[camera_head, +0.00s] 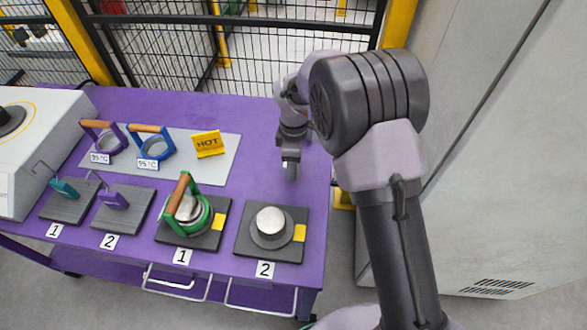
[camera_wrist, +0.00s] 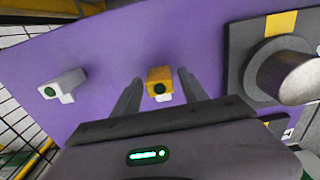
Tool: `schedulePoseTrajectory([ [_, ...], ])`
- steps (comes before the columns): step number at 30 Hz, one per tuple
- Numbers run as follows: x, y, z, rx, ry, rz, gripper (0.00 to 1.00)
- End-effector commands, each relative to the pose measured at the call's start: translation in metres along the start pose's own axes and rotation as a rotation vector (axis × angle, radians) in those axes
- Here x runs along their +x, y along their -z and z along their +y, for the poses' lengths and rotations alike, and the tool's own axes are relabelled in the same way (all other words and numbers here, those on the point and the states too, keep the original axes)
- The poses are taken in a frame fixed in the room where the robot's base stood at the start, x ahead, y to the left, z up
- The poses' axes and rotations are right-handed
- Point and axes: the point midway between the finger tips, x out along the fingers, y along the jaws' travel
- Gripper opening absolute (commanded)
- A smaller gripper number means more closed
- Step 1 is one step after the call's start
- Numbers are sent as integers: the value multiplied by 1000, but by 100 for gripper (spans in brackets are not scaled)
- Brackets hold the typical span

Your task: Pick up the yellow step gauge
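The yellow step gauge (camera_wrist: 160,80) is a small yellow block with a dark round spot and a pale lower part. It lies on the purple table top (camera_wrist: 110,50) in the wrist view. My gripper (camera_wrist: 156,88) is open, with one finger on each side of the gauge. A gap shows between the gauge and the fingers; I cannot tell how far down the fingers reach. In the head view my gripper (camera_head: 291,172) points down over the table's right part, and I cannot make out the yellow gauge there.
A white block of similar shape (camera_wrist: 65,84) lies to the left in the wrist view. A dark plate (camera_wrist: 240,62) with a metal cylinder (camera_wrist: 285,75) is to the right.

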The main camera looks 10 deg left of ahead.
Motion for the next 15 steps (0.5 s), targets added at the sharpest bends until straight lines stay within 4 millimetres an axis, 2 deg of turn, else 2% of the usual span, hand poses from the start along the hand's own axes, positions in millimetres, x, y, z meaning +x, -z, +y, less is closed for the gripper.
schedulePoseTrajectory([
  [1,0,0,0,0,0,0,39],
  [7,0,0,0,0,0,0,0],
  [15,-2,0,0,0,0,0,0],
])
